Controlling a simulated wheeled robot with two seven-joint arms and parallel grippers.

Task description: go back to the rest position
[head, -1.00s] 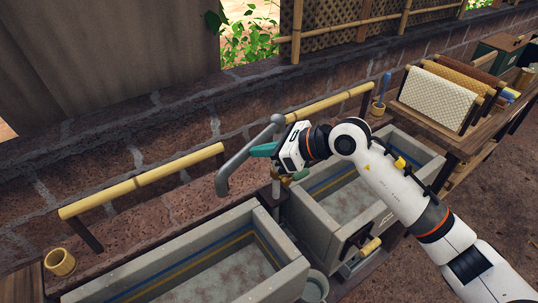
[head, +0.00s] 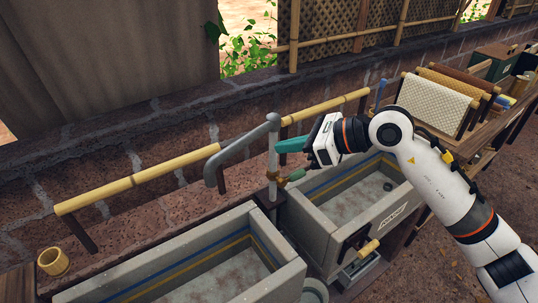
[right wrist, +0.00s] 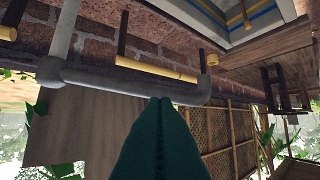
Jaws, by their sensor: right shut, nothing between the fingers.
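My right gripper (head: 280,152) is in the middle of the head view, with its green fingers shut and nothing between them. The fingers point left, beside the upright of the grey pipe (head: 242,142). The closed green fingers also show in the right wrist view (right wrist: 160,145), with the pipe's horizontal arm (right wrist: 120,80) close behind their tips. I cannot tell whether they touch the pipe. My left gripper is in neither view.
Two stone basins stand below, one at the front left (head: 290,285) and one under my right arm (head: 310,215). Bamboo rails (head: 140,179) run along the brick wall. A bamboo cup (head: 54,262) stands at the left.

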